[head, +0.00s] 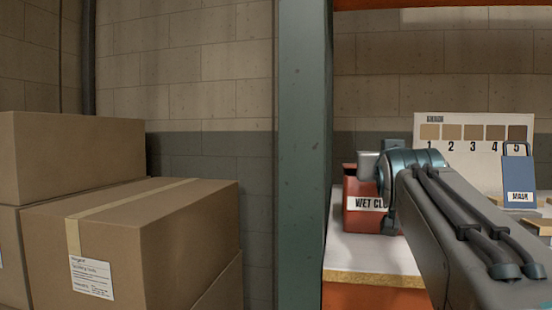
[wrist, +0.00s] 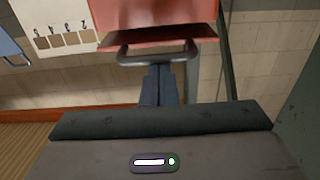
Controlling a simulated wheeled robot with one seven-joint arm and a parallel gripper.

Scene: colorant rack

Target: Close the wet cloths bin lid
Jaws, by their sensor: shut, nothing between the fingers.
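The red wet cloths bin (head: 358,215) stands on the white shelf top behind my arm, its white label partly covered. My wrist hides much of its top, so the lid's angle cannot be read there. In the wrist view, which looks upside down, a red panel of the bin (wrist: 155,14) fills the top centre. A darker red strip, seemingly the lid (wrist: 190,34), lies along its edge with a grey bar handle (wrist: 128,58). My gripper (wrist: 158,70) is shut and empty, its fingertips at the handle. Whether they touch it is unclear.
A teal rack post (head: 304,150) stands left of the bin. Cardboard boxes (head: 150,235) are stacked further left. A numbered colour chart (head: 470,165) and a blue mask holder (head: 518,182) stand to the right. An orange beam runs overhead.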

